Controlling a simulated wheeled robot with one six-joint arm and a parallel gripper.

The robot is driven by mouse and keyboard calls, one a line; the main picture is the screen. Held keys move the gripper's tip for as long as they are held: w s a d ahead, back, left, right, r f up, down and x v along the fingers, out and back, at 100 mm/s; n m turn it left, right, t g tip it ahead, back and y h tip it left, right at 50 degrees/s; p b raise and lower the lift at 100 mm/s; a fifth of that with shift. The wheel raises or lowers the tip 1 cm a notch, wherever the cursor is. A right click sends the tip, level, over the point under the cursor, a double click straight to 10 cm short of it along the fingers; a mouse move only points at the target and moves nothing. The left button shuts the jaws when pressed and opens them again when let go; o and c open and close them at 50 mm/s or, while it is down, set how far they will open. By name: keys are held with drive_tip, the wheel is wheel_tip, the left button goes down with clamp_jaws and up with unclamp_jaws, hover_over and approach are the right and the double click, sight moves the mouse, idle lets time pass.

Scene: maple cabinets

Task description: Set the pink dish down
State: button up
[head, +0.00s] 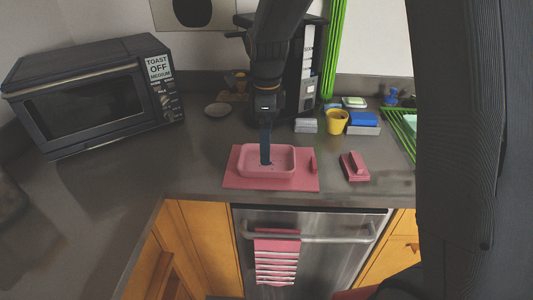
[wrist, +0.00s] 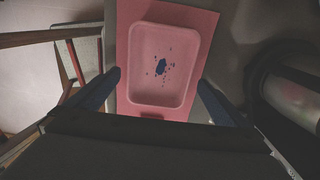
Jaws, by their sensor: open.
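The pink dish (head: 287,172) is a shallow rectangular tray resting on a flat pink mat (head: 230,183) on the counter. In the wrist view the dish (wrist: 146,98) shows a dark blue patch and specks on its inner floor. My gripper (head: 266,160) points down over the dish in the head view. In the wrist view my gripper (wrist: 159,80) is open, with one finger on each side of the dish and nothing clamped. I cannot tell whether the fingertips touch the dish. The finger hides part of the dish's inside in the head view.
A toaster oven (head: 95,105) stands at the left. A yellow cup (head: 337,122), a blue sponge (head: 362,119) and a pink block (head: 354,167) lie to the right. A striped towel (head: 276,262) hangs on the dishwasher handle below the counter edge. The counter left of the mat is clear.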

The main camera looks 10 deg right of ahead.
wheel_tip(320, 180, up, 6)
drive_tip(key=b, duration=0.1)
drive_tip(key=s+d+f+n, duration=0.1)
drive_tip(key=s+d+n, duration=0.1)
drive_tip(key=n, duration=0.1)
drive_tip(key=s+d+f+n, duration=0.2)
drive_tip(key=s+n, duration=0.1)
drive_tip(key=s+d+f+n, duration=0.1)
drive_tip(key=s+d+n, duration=0.1)
drive_tip(key=n, duration=0.1)
drive_tip(key=shift+s+d+f+n+t, duration=0.1)
drive_tip(key=shift+s+f+n+t, duration=0.15)
drive_tip(key=shift+n+t, duration=0.05)
drive_tip(key=s+d+f+n, duration=0.4)
drive_tip(key=s+n, duration=0.5)
drive_tip(key=n, duration=0.1)
drive_tip(key=shift+s+d+f+n+t, duration=0.2)
drive_tip(key=shift+s+d+n+t, duration=0.1)
drive_tip(key=shift+t, duration=0.1)
drive_tip(key=shift+w, duration=0.1)
